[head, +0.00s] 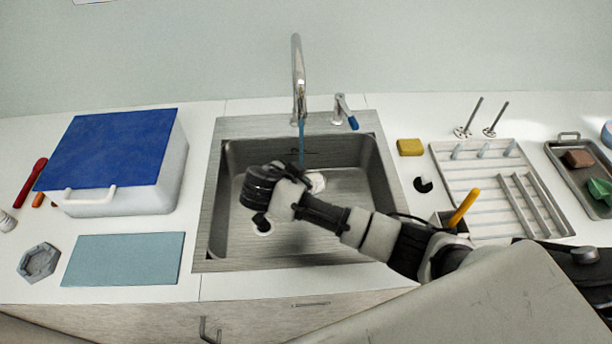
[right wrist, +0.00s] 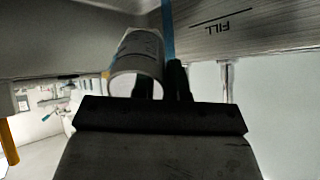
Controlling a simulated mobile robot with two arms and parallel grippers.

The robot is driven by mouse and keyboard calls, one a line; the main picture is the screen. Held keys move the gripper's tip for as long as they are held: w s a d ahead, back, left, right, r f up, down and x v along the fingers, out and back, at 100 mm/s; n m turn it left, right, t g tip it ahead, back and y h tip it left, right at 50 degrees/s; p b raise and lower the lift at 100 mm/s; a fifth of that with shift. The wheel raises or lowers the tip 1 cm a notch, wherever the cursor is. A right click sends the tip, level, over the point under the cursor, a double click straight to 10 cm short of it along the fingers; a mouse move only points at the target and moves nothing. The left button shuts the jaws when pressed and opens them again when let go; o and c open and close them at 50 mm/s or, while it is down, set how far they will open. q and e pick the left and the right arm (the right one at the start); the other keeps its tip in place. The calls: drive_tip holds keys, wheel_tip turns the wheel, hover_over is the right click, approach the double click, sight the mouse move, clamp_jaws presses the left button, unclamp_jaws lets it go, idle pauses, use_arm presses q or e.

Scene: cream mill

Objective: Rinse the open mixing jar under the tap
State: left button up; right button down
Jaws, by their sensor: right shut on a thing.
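The mixing jar (right wrist: 141,58) is a small pale cylinder with dark markings, held tilted between my right gripper's dark fingers (right wrist: 161,80). Its pale round end faces the wrist camera; I cannot tell whether that is the mouth. In the head view a white part of the jar (head: 317,182) shows inside the sink (head: 216,215), beside my right wrist, which hides the fingers. The tap (head: 298,75) runs, and its blue stream (head: 301,140) falls close to the jar. The wrist view also shows the stream (right wrist: 168,28); I cannot tell whether it enters the jar. My left gripper is not in view.
The tap lever (head: 344,110) stands right of the spout. A yellow sponge (head: 410,147), a black-and-white piece (head: 423,185) and a white rack (head: 470,190) lie right of the sink. A blue-lidded box (head: 125,160) and a teal mat (head: 123,260) lie left.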

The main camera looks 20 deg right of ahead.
drive_tip(key=s+a+p, duration=0.2)
drive_tip(key=s+p, duration=0.1)
drive_tip(key=s, duration=0.3)
drive_tip(key=shift+s, duration=0.15)
drive_tip(key=shift+s+f, duration=0.15)
drive_tip(key=shift+f, duration=0.05)
idle(1.1)
drive_tip(key=shift+a, duration=0.1)
drive_tip(key=s+a+r+p, duration=0.1)
drive_tip(key=s+r+p, duration=0.3)
drive_tip(key=p, duration=0.2)
drive_tip(key=shift+s+a+r, duration=0.2)
drive_tip(key=shift+s+r, duration=0.05)
drive_tip(key=shift+s, duration=0.1)
